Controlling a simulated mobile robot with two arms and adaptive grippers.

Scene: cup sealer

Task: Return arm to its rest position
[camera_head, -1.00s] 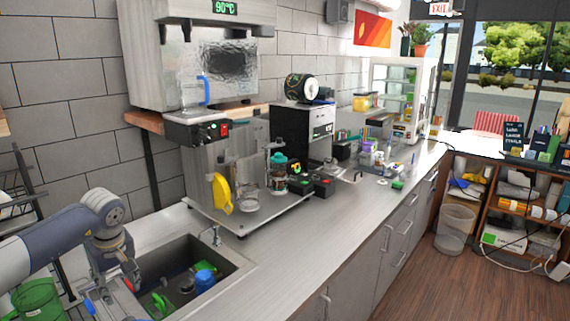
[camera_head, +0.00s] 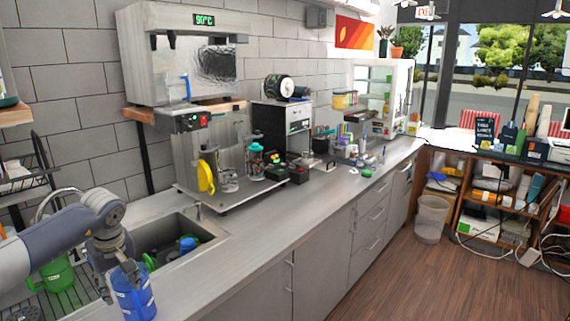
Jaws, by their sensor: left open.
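My left arm comes in from the left. Its gripper (camera_head: 122,262) points down at the lower left, over the counter edge in front of the sink. It is open. A blue cup or bottle (camera_head: 134,294) stands directly below it. I cannot tell whether the fingers touch it. My right arm and gripper are not in view.
The sink (camera_head: 205,228) holds green and blue items (camera_head: 187,244). A green pitcher (camera_head: 57,274) stands on the drain grate behind my arm. The sealing machine (camera_head: 208,170) with a yellow handle (camera_head: 205,177) stands beyond. The counter front (camera_head: 270,225) is clear.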

